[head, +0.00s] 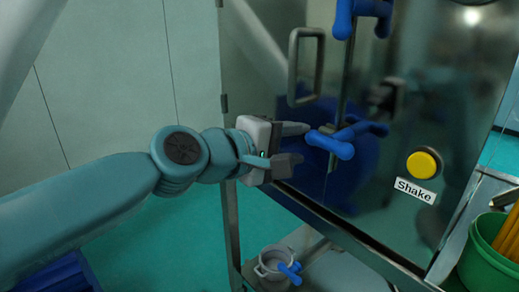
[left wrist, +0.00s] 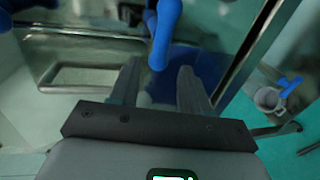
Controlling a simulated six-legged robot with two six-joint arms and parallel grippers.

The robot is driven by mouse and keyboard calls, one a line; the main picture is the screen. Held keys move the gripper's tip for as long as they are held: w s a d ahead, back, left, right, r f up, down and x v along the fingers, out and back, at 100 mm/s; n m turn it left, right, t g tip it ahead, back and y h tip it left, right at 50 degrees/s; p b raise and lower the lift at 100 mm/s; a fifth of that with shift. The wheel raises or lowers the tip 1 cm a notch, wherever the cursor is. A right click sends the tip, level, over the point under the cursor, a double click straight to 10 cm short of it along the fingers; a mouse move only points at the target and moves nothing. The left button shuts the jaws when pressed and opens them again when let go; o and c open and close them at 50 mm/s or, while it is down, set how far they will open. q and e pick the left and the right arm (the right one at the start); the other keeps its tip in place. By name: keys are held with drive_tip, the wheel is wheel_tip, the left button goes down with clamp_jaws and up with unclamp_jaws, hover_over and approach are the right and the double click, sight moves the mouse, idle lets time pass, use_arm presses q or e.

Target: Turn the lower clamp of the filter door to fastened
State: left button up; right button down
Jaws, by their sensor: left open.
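The lower clamp (head: 333,146) is a blue handle on the filter door (head: 262,80), below the grey door handle (head: 293,70). It lies roughly sideways in the head view, its rounded near end pointing at my left gripper (head: 302,144). That gripper is open, with its fingers just left of the clamp end. In the left wrist view the clamp (left wrist: 164,30) reaches down toward the gap between the fingers of the gripper (left wrist: 158,72). I cannot tell whether they touch it. The upper blue clamp (head: 362,8) is at the top edge. My right gripper is not in view.
A yellow button (head: 424,164) above a "Shake" label (head: 415,191) is on the right panel. A green bucket (head: 484,262) stands at bottom right. A grey pot (head: 270,265) with a blue valve sits below the door. The panels reflect the arm.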

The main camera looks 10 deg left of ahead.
use_arm(q)
drive_tip(key=v, duration=0.8)
drive_tip(key=shift+s+a, duration=0.2)
